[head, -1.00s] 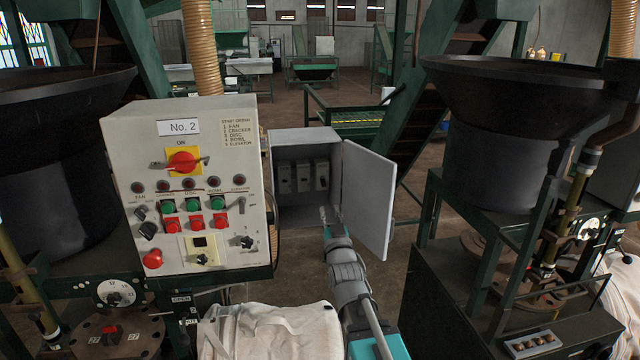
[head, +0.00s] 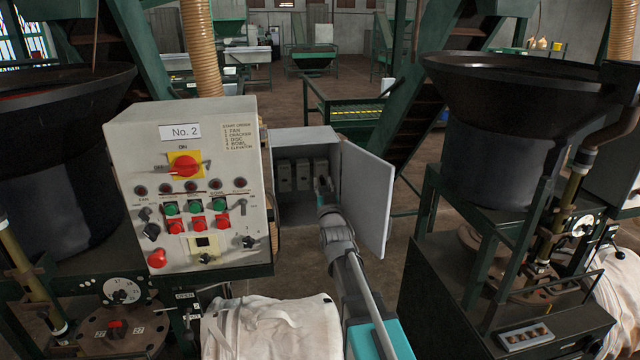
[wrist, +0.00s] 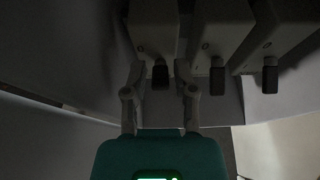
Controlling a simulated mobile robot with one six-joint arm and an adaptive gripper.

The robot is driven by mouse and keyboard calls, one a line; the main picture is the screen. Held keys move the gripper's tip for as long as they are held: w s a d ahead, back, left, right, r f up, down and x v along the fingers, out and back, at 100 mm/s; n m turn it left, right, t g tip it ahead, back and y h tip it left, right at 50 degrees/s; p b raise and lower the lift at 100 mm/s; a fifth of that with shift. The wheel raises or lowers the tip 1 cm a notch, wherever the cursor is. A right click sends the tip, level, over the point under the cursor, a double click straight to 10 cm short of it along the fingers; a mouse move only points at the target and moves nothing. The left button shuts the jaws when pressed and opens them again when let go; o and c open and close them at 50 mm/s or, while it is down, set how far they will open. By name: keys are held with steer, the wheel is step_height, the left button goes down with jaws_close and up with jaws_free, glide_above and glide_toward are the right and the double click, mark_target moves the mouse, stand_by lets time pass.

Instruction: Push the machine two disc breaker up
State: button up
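The grey breaker box (head: 304,134) is open beside the No. 2 panel (head: 150,130), its door (head: 365,195) swung to the right. Inside are three grey breakers (head: 284,176) in a row; no labels are readable, so I cannot tell which is the disc one. In the wrist view their black levers hang down: left (wrist: 160,76), middle (wrist: 217,80) and right (wrist: 270,78). My gripper (head: 322,184) is at the box opening. In the wrist view its fingers (wrist: 159,78) are spread either side of the left lever; contact cannot be told.
The box door stands close to the right of my arm. A white bulk bag (head: 270,328) is below the panel. A black hopper (head: 510,120) on a green frame stands at the right. Open floor lies behind the box.

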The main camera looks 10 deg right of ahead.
jaws_close()
steer(key=shift+a, duration=0.15)
